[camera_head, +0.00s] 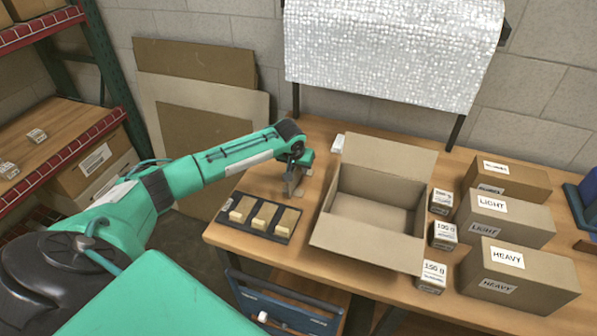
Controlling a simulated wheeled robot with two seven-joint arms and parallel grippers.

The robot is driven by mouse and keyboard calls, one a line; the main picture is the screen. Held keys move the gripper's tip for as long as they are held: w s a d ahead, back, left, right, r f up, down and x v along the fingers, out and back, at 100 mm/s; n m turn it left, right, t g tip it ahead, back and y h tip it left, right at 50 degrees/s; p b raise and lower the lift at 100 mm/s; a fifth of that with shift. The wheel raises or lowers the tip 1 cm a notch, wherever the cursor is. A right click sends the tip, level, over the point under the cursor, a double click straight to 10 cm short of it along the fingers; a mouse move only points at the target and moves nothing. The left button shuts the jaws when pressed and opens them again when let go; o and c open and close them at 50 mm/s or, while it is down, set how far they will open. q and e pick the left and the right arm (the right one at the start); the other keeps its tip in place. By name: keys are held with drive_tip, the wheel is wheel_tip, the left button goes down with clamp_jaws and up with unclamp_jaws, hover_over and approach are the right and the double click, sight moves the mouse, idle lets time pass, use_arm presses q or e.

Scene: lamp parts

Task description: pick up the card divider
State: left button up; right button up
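My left gripper (294,184) points down over the wooden table, left of the open cardboard box and behind the black tray. A small grey-brown shape shows at its fingertips; I cannot tell whether it is the fingers or a piece of card between them. I cannot make out a card divider for certain. The open cardboard box (330,224) stands on the table with its flaps spread, and its visible floor looks bare. My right gripper is not in view.
The black tray (226,221) holds tan blocks. Small labelled boxes (443,236) stand right of the open box, beside larger boxes marked LIGHT (510,220) and HEAVY (525,277). A shiny sheet (390,50) hangs behind. Flat boards (205,115) lean on the wall.

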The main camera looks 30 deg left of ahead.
use_arm(q)
drive_tip(key=shift+f, duration=0.1)
clamp_jaws()
idle(0.3)
